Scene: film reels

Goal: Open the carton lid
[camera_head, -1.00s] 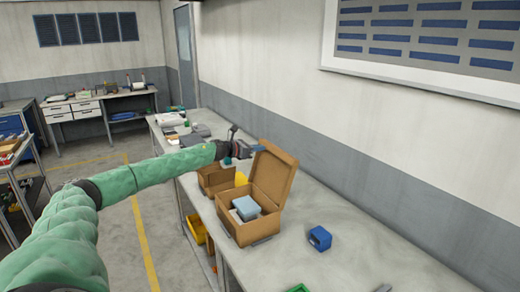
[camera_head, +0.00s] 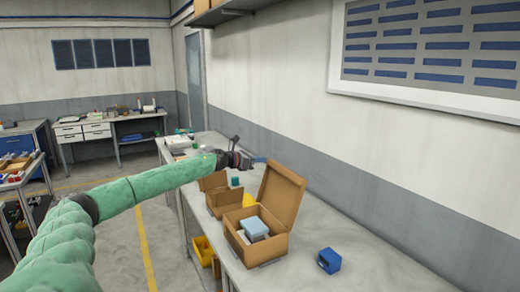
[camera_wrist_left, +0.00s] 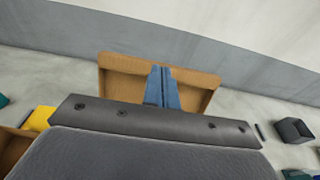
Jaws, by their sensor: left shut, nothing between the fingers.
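The brown carton (camera_head: 240,248) stands on the long grey bench. Its lid (camera_head: 283,192) stands raised at the side near the wall, and light-blue and white things show inside. My left gripper (camera_head: 258,160) is shut and empty, beyond the carton close to the lid's upper far corner. I cannot tell if it touches the lid. In the left wrist view its blue fingers (camera_wrist_left: 163,88) are together in front of the brown lid (camera_wrist_left: 201,92). The lower part of the carton is hidden there by my gripper body. My right gripper is not in view.
A smaller open carton (camera_head: 224,202) holding a teal thing stands just beyond, with a yellow thing (camera_head: 248,200) beside it. A blue box (camera_head: 329,260) lies to the right on the bench. The bench (camera_head: 375,260) around that box is clear. A wall runs behind.

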